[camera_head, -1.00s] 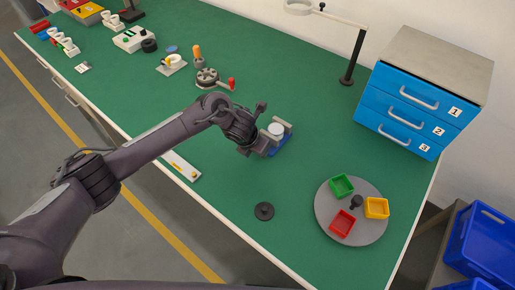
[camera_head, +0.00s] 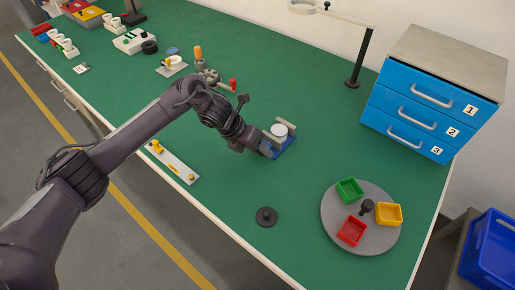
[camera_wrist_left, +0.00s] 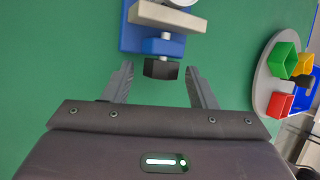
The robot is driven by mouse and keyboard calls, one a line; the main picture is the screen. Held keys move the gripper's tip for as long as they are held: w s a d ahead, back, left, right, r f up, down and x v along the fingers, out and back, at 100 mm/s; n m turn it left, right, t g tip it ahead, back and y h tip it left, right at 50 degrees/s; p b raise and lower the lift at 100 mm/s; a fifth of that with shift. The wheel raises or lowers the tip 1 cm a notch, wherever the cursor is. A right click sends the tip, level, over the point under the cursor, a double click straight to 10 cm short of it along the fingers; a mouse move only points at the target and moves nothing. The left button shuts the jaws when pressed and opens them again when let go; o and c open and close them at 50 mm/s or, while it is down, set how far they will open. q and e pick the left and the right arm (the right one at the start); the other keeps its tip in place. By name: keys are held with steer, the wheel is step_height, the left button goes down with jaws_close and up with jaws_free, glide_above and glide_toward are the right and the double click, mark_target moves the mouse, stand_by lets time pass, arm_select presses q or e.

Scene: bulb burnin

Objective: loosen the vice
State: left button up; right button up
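The vice (camera_head: 286,146) stands on the green bench with a blue base and pale jaws; it also shows at the top of the left wrist view (camera_wrist_left: 130,36). A white round piece (camera_head: 280,130) sits between its jaws. The vice's black hexagonal knob (camera_wrist_left: 161,69) points toward my left gripper. My left gripper (camera_wrist_left: 160,74) is open, one finger on each side of the knob, with a visible gap on both sides. In the head view the left gripper (camera_head: 265,150) is at the vice's near left end and hides the knob. My right gripper is not in view.
A grey round tray (camera_head: 335,220) with green, yellow and red bins is to the right. A black disc (camera_head: 266,216) lies in front. A blue drawer unit (camera_head: 420,110) and a lamp stand (camera_head: 362,60) are behind. A pale strip (camera_head: 172,160) lies left, under my arm.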

arm_select(q)
steer(key=b+v, duration=0.1)
steer(key=v, duration=0.5)
steer(key=shift+a+r, duration=0.15)
steer(key=shift+a, duration=0.05)
steer(key=shift+s+a+r, duration=0.1)
steer(key=shift+a+r, duration=0.15)
steer(key=shift+r, duration=0.35)
